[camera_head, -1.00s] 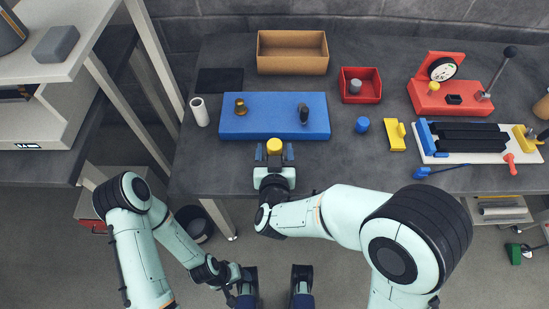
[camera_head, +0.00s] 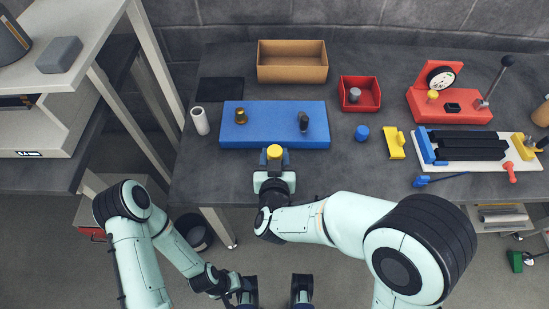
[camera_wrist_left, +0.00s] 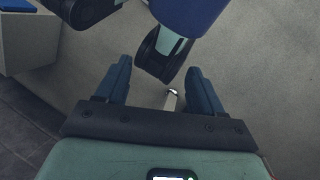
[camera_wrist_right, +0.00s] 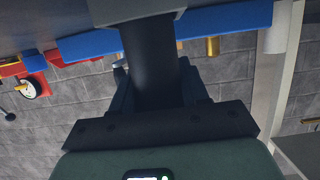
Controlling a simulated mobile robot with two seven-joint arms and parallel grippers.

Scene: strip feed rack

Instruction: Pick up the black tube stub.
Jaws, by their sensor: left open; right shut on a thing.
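A short black tube stub (camera_head: 304,122) stands on the right part of the blue block (camera_head: 270,138) in the head view. My right gripper (camera_head: 274,160) is at the table's front edge, before that block and apart from it. My left gripper (camera_wrist_left: 158,92) is open and empty over the floor, in front of the table. The fingers hide part of the held cylinder.
A brass piece (camera_head: 241,116) stands on the block's left part. Around it are a white roll (camera_head: 200,121), a cardboard box (camera_head: 292,75), a red bin (camera_head: 345,106), a blue cap (camera_head: 362,132) and a yellow block (camera_head: 394,150). A red gauge stand (camera_head: 425,112) is at right.

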